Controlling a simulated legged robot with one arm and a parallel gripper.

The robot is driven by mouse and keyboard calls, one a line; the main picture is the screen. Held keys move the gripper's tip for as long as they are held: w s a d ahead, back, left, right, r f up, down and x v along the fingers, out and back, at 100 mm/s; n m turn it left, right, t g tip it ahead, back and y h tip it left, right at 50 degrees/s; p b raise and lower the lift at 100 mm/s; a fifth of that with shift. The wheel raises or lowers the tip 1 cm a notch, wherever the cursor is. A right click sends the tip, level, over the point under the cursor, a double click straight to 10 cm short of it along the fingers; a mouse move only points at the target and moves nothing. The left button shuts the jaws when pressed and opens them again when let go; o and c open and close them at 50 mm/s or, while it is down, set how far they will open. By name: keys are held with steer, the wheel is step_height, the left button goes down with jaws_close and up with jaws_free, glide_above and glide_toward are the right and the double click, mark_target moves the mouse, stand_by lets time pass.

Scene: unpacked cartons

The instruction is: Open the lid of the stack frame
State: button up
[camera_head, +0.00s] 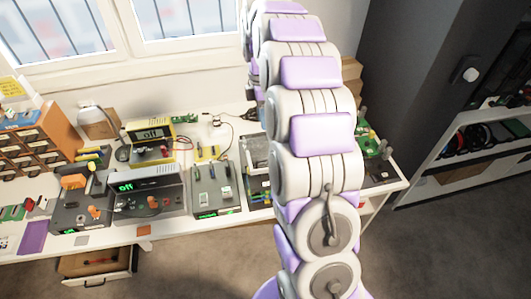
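My arm rises through the middle of the view and leaves it at the top, so my gripper is not in view. I cannot tell for sure which thing is the stack frame. A grey box-like unit (256,150) on the white workbench (170,232) is partly hidden behind my arm. To its left stands a dark grey device (213,188) with green lights on its lower front. No lid can be made out clearly on either one.
The bench also holds a yellow meter (150,134), a grey instrument (150,184) reading "off", and an orange drawer cabinet (38,140). An open drawer (100,268) sticks out below. A dark cabinet (410,75) stands right. Grey floor (440,240) lies clear at the lower right.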

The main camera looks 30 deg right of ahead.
steer(key=b, duration=0.2)
glide_toward(268, 164)
steer(key=f, duration=0.1)
steer(key=s+f, duration=0.1)
steer(key=shift+s+a+f, duration=0.2)
steer(key=shift+s+f, duration=0.1)
steer(key=shift+f, duration=0.1)
steer(key=shift+s+a+f, duration=0.1)
steer(key=shift+a+f, duration=0.1)
steer(key=shift+f, duration=0.35)
steer(key=shift+d+f, duration=0.15)
steer(key=shift+d, duration=0.45)
steer(key=shift+c, duration=1)
steer(key=shift+a, duration=0.35)
steer(key=c, duration=0.4)
jaws_close()
